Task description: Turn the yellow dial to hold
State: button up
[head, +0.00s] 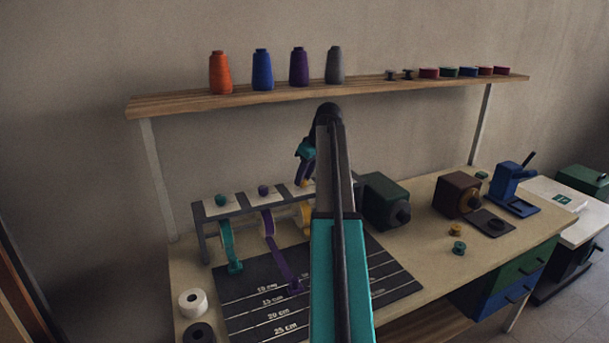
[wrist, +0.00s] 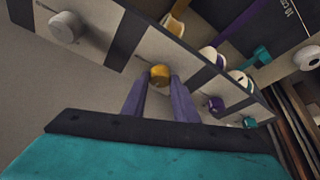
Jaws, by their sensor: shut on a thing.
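The yellow dial (wrist: 160,74) sits on a pale panel of the grey rack, between the two purple fingers of my gripper (wrist: 158,82) in the wrist view. My gripper is shut on it. In the head view my gripper (head: 303,172) reaches down to the rack's right-hand panel, and only a bit of the yellow dial (head: 304,183) shows below the fingers. The dial's pointer and any hold mark cannot be made out.
The purple dial (head: 263,190) and teal dial (head: 221,200) stand left on the same rack (head: 203,242). Purple and teal ribbons hang onto a dark measuring mat (head: 392,275). A dark green box (head: 383,198) stands close to the right. A shelf (head: 170,104) with thread cones runs above.

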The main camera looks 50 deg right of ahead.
jog(key=m+h, duration=0.1)
jog(key=m, duration=0.1)
jog(key=m+p, duration=0.1)
jog(key=m, duration=0.1)
jog(key=shift+a+r+h+p, duration=0.1)
jog(key=shift+a+h+p, duration=0.1)
jog(key=shift+h+p, duration=0.15)
jog(key=m, duration=0.2)
jog(key=m+g+h+p, duration=0.1)
jog(key=m, duration=0.1)
jog(key=shift+w+h, duration=0.1)
jog(key=shift+h, duration=0.15)
jog(key=m+g+h+p, duration=0.1)
jog(key=m, duration=0.3)
jog(key=shift+w+a, duration=0.1)
jog(key=shift+m+g+h+p, duration=0.3)
jog(key=shift+m+g+p, duration=0.35)
jog(key=shift+m, duration=1.15)
jog(key=o, duration=1.1)
jog(key=shift+c, duration=0.2)
jog(key=shift+n, duration=0.4)
